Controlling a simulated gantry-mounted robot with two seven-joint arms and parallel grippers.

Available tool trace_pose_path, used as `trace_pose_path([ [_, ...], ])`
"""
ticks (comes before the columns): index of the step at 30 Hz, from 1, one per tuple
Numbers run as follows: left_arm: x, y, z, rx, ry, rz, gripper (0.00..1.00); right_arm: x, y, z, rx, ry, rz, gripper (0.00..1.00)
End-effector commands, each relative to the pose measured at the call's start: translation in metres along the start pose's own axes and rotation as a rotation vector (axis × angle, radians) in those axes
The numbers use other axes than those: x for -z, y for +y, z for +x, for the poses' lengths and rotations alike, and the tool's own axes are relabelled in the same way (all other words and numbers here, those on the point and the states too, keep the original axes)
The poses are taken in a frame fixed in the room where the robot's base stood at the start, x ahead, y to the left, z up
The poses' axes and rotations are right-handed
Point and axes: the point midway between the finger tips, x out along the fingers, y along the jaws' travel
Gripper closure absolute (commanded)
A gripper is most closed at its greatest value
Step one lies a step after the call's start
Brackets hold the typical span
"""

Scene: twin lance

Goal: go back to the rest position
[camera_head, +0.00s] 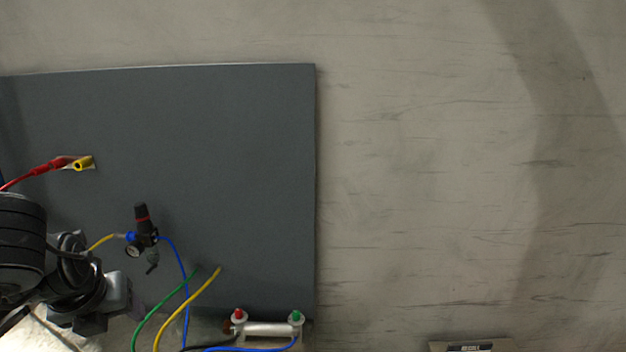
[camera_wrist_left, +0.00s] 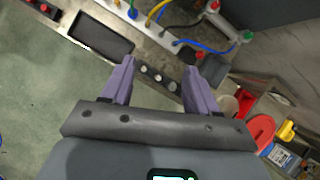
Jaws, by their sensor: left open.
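My left gripper (camera_wrist_left: 158,68) is open in the left wrist view, with two purple fingers spread apart and nothing held between them. Beyond the fingers lies a metal panel (camera_wrist_left: 150,47) with a dark rectangular recess and a row of small round knobs. In the head view my left arm and gripper (camera_head: 104,304) show at the lower left, dark and grey, beside the dark board; the fingertips cannot be made out there. My right gripper is not in view.
A dark grey board (camera_head: 220,150) bears a pressure regulator (camera_head: 142,232) and a yellow connector (camera_head: 83,163) with a red lead. Blue, green and yellow hoses run near my left arm. A silver cylinder (camera_head: 268,328) sits at the bottom. A red object (camera_wrist_left: 257,133) is right of the gripper.

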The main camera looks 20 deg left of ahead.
Motion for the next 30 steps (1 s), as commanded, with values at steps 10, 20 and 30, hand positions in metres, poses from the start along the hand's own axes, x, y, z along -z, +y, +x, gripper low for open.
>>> trace_pose_path([
  [10,0.128,-0.017,0.122,0.189,0.426,-0.096,0.41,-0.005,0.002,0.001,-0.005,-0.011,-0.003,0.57],
  [20,0.273,-0.077,0.184,0.477,0.703,-0.384,0.41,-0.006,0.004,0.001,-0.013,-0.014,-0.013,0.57],
  [30,0.358,-0.144,0.186,0.644,0.784,-0.975,0.41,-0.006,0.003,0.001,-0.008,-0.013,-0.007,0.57],
])
